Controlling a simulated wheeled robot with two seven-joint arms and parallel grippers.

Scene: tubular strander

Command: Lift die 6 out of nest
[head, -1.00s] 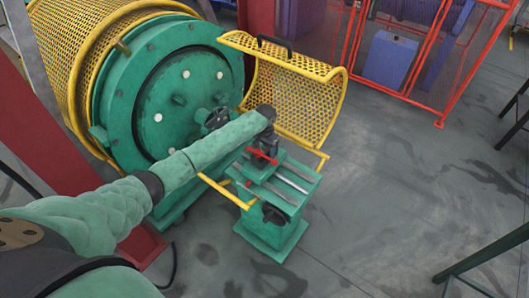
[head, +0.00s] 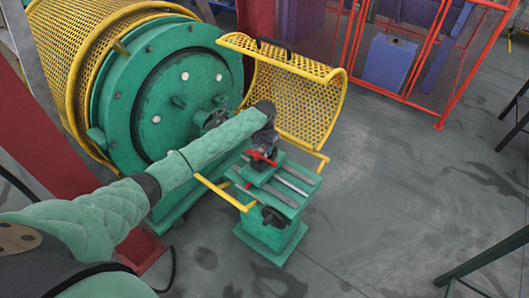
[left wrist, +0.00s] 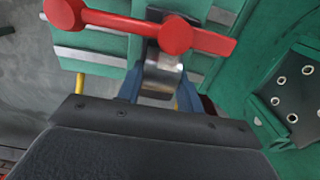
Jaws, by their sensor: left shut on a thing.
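My left gripper (head: 264,147) is over the green stand in front of the big drum. In the left wrist view its blue fingers (left wrist: 160,92) are shut on a shiny metal piece, which I take to be die 6 (left wrist: 161,76). A dark holder with a red T-shaped handle (left wrist: 150,28) is right beside it, and it also shows in the head view (head: 259,157). I take this holder to be the nest. My gripper hides much of it, so I cannot tell whether the die is clear of it. My right gripper is not in view.
The green stand (head: 270,237) has metal rails on top. A raised yellow mesh guard (head: 297,95) stands close behind my gripper. The green drum face (head: 175,105) is to the left.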

